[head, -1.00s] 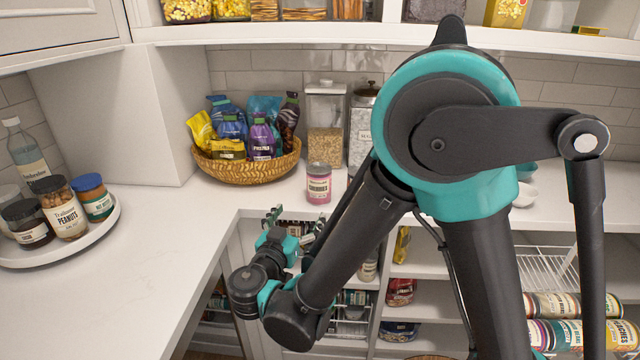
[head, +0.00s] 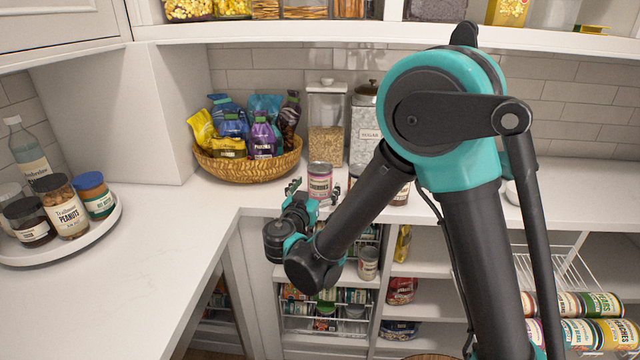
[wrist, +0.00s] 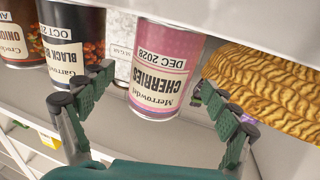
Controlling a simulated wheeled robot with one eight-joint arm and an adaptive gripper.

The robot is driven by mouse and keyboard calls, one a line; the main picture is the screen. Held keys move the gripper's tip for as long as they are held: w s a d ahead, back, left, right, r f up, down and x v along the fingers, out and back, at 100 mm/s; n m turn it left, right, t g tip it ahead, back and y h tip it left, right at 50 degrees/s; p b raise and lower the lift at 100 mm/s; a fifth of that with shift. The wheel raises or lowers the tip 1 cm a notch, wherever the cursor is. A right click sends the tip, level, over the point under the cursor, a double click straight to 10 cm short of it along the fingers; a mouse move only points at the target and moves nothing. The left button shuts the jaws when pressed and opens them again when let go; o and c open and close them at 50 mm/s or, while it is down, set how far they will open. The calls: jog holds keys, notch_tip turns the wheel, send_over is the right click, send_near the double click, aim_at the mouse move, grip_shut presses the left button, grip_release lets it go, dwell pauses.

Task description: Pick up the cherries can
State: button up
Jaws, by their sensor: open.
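The cherries can (head: 320,178), pink with a metal lid, stands on the counter in front of the back wall. In the wrist view the cherries can (wrist: 163,72) appears upside down, label facing me. My gripper (head: 311,196) is at the counter's front edge, just in front of the can, and hides its lower part in the head view. In the wrist view my gripper (wrist: 155,82) is open and empty. Its two fingers lie to either side of the can's picture, with the can ahead of them. I see no contact.
A wicker basket (head: 248,171) of bags stands left of the can; it is close to one finger in the wrist view. A black beans can (wrist: 75,45) is on the other side. A sugar canister (head: 364,125) stands behind.

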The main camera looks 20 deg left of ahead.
jog(key=shift+w+a, duration=0.1)
jog(key=shift+w, duration=1.45)
jog(key=c, duration=1.8)
jog(key=shift+r, duration=0.1)
notch_tip(320, 180, up, 20)
jog(key=shift+s, duration=0.1)
